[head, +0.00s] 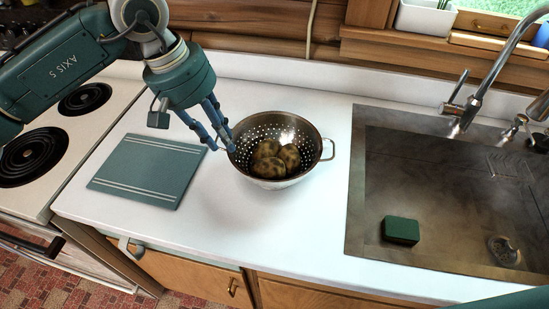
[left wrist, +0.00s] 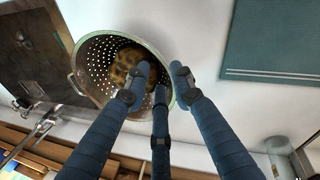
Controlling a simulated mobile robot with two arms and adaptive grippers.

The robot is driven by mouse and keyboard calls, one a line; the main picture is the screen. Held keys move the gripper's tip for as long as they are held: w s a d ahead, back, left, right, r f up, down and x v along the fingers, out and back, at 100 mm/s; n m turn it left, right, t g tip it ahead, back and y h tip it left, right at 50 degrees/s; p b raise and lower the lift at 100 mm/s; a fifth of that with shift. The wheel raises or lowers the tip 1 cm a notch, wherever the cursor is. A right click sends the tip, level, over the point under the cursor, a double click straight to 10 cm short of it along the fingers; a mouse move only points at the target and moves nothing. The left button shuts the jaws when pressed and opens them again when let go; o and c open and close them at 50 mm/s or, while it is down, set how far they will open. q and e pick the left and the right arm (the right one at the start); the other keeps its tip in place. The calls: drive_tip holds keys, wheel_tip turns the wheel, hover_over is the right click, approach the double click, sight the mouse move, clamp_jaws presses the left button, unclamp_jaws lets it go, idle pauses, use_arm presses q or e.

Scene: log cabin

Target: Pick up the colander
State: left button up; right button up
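A metal colander (head: 270,184) with small round holes and side handles stands upright on the white counter, left of the sink. In the left wrist view the fingertips (left wrist: 160,78) overlap the rim of the colander (left wrist: 89,58), with one over the bowl. The fingers hide part of that rim, so I cannot tell whether they clamp it. My right gripper is not in view.
A teal cutting board (head: 148,172) lies flat left of the colander. A stove (head: 45,150) with coil burners is at the far left. The sink (head: 450,190) with a green sponge (head: 401,230) is on the right. The counter in front of the colander is clear.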

use_arm(q)
drive_tip(key=f, duration=0.2)
drive_tip(key=p, duration=0.3)
hover_over(242, 165)
drive_tip(key=a, duration=0.2)
drive_tip(key=x, duration=0.4)
drive_tip(key=shift+s+a+f, duration=0.25)
drive_tip(key=shift+a, duration=0.1)
drive_tip(key=shift+f, duration=0.25)
clamp_jaws()
drive_tip(key=shift+d+r, duration=0.1)
drive_tip(key=shift+r, duration=0.05)
